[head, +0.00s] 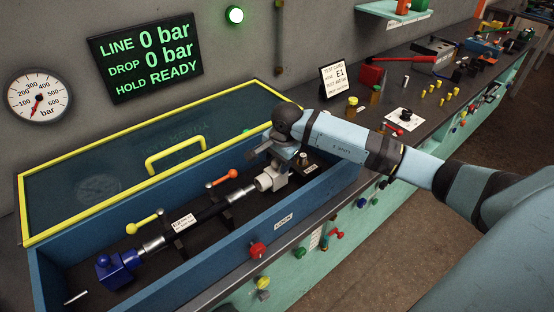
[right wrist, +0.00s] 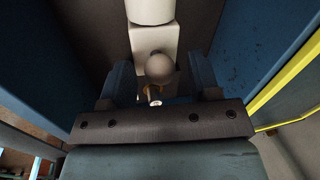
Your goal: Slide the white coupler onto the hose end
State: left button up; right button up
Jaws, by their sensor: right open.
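The white coupler (head: 267,180) sits at the right end of the open blue test box, with a round collar facing the hose. The black hose (head: 212,214) lies in line with it, its right silver end (head: 240,194) close to the collar; I cannot tell whether it is inside. In the right wrist view the coupler (right wrist: 153,42) shows as a white block with a cylinder and a rounded grey knob. My right gripper (right wrist: 160,80) is open, its two fingers on either side of the block, apart from it. It hides part of the coupler in the head view (head: 272,146). My left gripper is out of view.
Clamps with an orange handle (head: 221,178) and a yellow handle (head: 145,222) stand along the hose. A blue block (head: 116,266) is at its left end. The yellow-framed lid (head: 152,164) stands open behind. The front wall (head: 215,256) borders the box.

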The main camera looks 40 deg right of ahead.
aim_at(264, 174)
jog(key=shift+c, duration=0.2)
grip_shut()
jog(key=shift+s+a+b, duration=0.15)
jog(key=shift+a+b, duration=0.35)
jog(key=shift+a, duration=1.5)
jog(key=shift+o, duration=0.2)
grip_release()
jog(key=shift+r, duration=0.1)
